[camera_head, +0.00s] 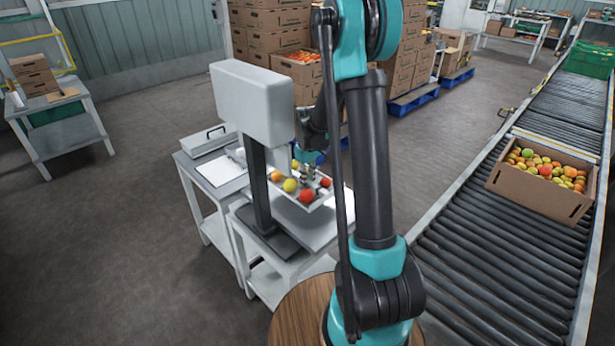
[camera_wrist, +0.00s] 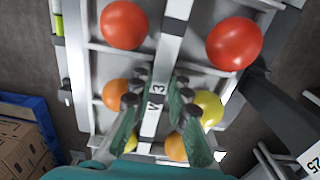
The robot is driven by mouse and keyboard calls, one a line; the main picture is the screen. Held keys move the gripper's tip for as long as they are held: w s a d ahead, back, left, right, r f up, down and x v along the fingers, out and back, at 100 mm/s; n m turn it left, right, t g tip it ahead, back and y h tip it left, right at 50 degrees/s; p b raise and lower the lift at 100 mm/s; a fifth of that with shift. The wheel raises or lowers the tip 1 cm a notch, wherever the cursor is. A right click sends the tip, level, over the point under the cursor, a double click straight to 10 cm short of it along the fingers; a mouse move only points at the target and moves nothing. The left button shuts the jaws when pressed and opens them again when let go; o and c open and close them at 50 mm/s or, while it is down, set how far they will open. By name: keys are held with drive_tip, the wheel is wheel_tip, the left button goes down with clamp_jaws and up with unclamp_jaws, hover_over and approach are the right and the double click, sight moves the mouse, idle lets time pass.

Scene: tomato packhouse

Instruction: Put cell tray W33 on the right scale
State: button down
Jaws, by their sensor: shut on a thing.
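My gripper (camera_head: 308,176) is shut on the central bar of a white cell tray (camera_wrist: 172,40), and its fingers straddle the bar in the wrist view (camera_wrist: 158,106). The bar's label is partly covered; only part of a letter and a 3 show. Red, orange and yellow tomatoes sit in its cells. In the head view the tray (camera_head: 323,203) is close over the pale plate of a scale (camera_head: 318,228); I cannot tell whether they touch. The scale has a dark post and a large pale display head (camera_head: 252,103). My arm hides part of the area to the right.
A roller conveyor (camera_head: 480,235) carries a fruit box (camera_head: 530,205) at right. Stacked cartons (camera_head: 272,50) stand behind.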

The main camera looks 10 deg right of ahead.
drive_tip(key=shift+f, duration=2.7)
drive_tip(key=shift+f, duration=0.2)
drive_tip(key=c, duration=1.4)
unclamp_jaws()
drive_tip(key=c, duration=0.3)
drive_tip(key=shift+r, duration=3.5)
drive_tip(key=shift+d, duration=0.1)
